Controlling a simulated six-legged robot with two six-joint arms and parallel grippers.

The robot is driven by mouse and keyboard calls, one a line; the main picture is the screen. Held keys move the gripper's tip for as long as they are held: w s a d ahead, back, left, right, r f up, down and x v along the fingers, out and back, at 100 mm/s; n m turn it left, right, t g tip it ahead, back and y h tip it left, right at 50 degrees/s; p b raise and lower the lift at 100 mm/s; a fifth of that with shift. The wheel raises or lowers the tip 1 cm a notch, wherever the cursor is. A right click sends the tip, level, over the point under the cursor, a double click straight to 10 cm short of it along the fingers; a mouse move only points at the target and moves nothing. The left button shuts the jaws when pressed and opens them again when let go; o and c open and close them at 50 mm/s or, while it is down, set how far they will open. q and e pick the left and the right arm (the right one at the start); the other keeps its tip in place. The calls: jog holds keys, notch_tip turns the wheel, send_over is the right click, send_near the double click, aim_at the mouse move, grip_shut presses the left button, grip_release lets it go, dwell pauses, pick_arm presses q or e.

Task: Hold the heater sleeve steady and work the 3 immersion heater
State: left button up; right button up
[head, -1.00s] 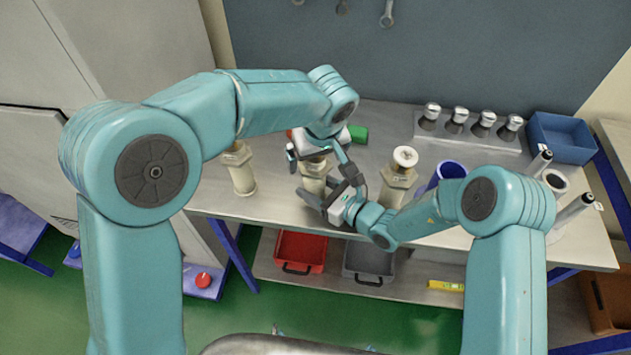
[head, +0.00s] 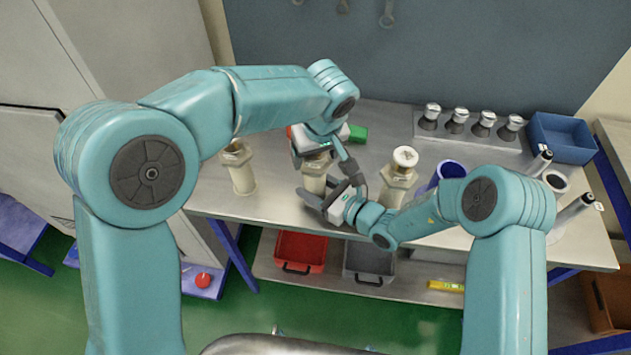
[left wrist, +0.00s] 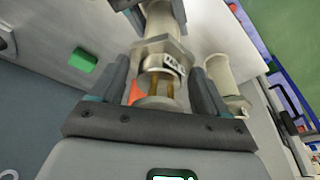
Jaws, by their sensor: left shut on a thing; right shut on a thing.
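Three cream heater sleeves with hex collars stand in a row on the bench: left (head: 241,176), middle (head: 314,183) and right (head: 395,188). The right one carries a round white-topped heater (head: 405,156). My left gripper (head: 314,154) is at the top of the middle sleeve, shut on its heater. In the left wrist view, that heater (left wrist: 161,87) shows brass-coloured rods and a label between the fingers, in line with the sleeve's hex collar (left wrist: 163,47). My right gripper (head: 326,196) is shut on the middle sleeve's body, lower down; its contact is partly hidden.
A green block (head: 358,134) lies behind the middle sleeve. A rack with several silver-topped parts (head: 456,120) and a blue bin (head: 562,138) stand at the back right. A blue cup (head: 450,171) is near my right arm. Red (head: 301,249) and grey (head: 369,260) trays sit below.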

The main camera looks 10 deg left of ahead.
pick_arm(q)
jog(key=shift+w+a+r+v, duration=0.1)
jog(key=shift+w+a+v, duration=0.25)
jog(key=shift+v, duration=1.55)
jog(key=shift+w+a+r+v, duration=0.15)
jog(key=shift+w+v, duration=0.3)
jog(key=shift+v, duration=1.45)
jog(key=shift+w+a+r+v, duration=0.15)
jog(key=shift+w+v, duration=0.25)
jog(key=shift+v, duration=1.55)
pick_arm(e)
jog(key=shift+f, duration=0.1)
pick_arm(q)
jog(key=shift+w+a+v, duration=0.1)
jog(key=shift+w+v, duration=0.05)
jog(key=shift+v, duration=0.65)
jog(key=shift+w+a+v, duration=0.1)
jog(key=shift+w+v, duration=0.05)
jog(key=shift+v, duration=0.6)
jog(key=shift+w+a+v, duration=0.1)
jog(key=shift+w+v, duration=0.1)
jog(key=shift+v, duration=0.6)
jog(key=shift+r, duration=0.15)
pick_arm(e)
jog(key=o, duration=1.1)
jog(key=shift+c, duration=0.2)
